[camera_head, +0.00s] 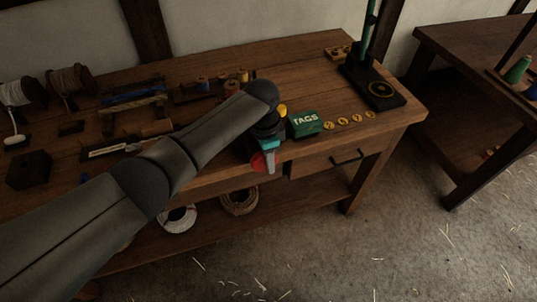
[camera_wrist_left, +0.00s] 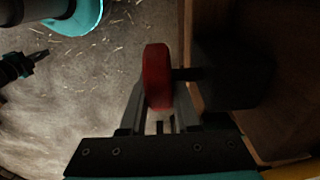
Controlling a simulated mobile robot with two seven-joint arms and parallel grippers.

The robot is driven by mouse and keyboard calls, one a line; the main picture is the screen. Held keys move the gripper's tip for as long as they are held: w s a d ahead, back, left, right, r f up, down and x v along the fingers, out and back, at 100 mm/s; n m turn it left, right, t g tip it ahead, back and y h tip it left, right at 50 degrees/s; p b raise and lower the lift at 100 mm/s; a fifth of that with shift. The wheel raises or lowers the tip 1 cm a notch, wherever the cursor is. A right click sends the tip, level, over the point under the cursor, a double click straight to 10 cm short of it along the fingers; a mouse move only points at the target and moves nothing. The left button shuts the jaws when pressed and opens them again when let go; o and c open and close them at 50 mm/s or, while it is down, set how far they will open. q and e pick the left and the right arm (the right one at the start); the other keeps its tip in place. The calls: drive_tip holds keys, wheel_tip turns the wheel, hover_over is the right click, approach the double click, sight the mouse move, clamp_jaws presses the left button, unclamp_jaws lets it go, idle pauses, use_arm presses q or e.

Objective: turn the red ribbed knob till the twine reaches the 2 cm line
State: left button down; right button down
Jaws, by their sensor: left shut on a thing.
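The red ribbed knob (camera_head: 258,163) is at the front edge of the wooden workbench, partly hidden by my left gripper (camera_head: 268,161). In the left wrist view, the red knob (camera_wrist_left: 157,77) sits on a short dark shaft coming from a dark block on the right. My left gripper's fingers (camera_wrist_left: 160,110) are shut on the knob, one on each side. A pale marked strip (camera_head: 106,150) lies on the bench left of my forearm; its marks are too small to read. I cannot make out the twine's end or the 2 cm line.
A green TAGS box (camera_head: 305,123) and several yellow discs (camera_head: 343,121) lie right of my gripper. A dark stand (camera_head: 382,94) is at the bench's right end. Spools (camera_head: 68,82) stand at the back left. Open floor (camera_head: 300,245) lies in front.

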use_arm(q)
drive_tip(key=shift+f+y+b, duration=0.1)
drive_tip(key=shift+y+b, duration=0.2)
drive_tip(key=shift+y, duration=0.4)
drive_tip(key=shift+f+g+y+b, duration=0.1)
drive_tip(key=shift+g+y+b, duration=0.4)
drive_tip(key=shift+y+b, duration=0.45)
drive_tip(key=c, duration=0.6)
unclamp_jaws()
drive_tip(key=shift+c, duration=0.2)
drive_tip(key=s+p+v, duration=0.1)
drive_tip(key=p+v, duration=0.1)
drive_tip(key=v, duration=1.3)
drive_tip(key=shift+w, duration=0.45)
